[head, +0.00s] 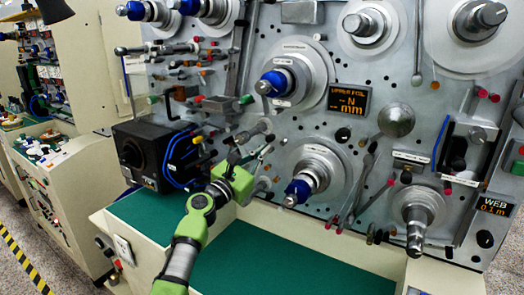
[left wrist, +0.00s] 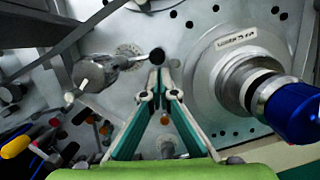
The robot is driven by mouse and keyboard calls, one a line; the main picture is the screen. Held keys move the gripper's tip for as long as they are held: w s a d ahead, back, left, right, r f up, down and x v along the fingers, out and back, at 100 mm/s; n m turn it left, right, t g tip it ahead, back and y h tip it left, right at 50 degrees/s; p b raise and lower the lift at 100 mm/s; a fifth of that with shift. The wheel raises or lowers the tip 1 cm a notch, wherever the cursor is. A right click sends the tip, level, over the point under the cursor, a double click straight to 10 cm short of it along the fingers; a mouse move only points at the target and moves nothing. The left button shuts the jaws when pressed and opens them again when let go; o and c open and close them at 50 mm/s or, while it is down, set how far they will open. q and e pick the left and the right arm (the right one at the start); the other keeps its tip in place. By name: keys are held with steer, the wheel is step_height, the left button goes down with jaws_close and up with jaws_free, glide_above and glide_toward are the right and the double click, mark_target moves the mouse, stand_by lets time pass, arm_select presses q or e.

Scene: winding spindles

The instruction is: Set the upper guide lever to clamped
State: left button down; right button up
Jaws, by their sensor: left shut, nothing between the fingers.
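My left gripper (head: 264,152) reaches in front of the machine's metal panel, between the upper and lower blue-tipped spindles. In the left wrist view its fingers (left wrist: 158,78) are shut, with nothing visible between them. A round black knob (left wrist: 157,55) is right at the fingertips; I cannot tell whether they touch. A metal shaft with a pale end (left wrist: 92,75) slants from the left toward that knob, and a small round scale plate (left wrist: 130,50) lies behind it. This looks like the guide lever; its setting cannot be read. In the head view the shaft (head: 255,131) shows just above my gripper.
The lower blue-tipped spindle (head: 300,190) stands close to the right of my gripper and also shows in the left wrist view (left wrist: 290,108). The upper one (head: 275,83) is above. A black box (head: 150,155) is at left. The green ledge (head: 260,260) below is clear.

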steer(key=shift+w+r, duration=0.35)
steer(key=shift+r, duration=0.05)
steer(key=shift+s, duration=0.15)
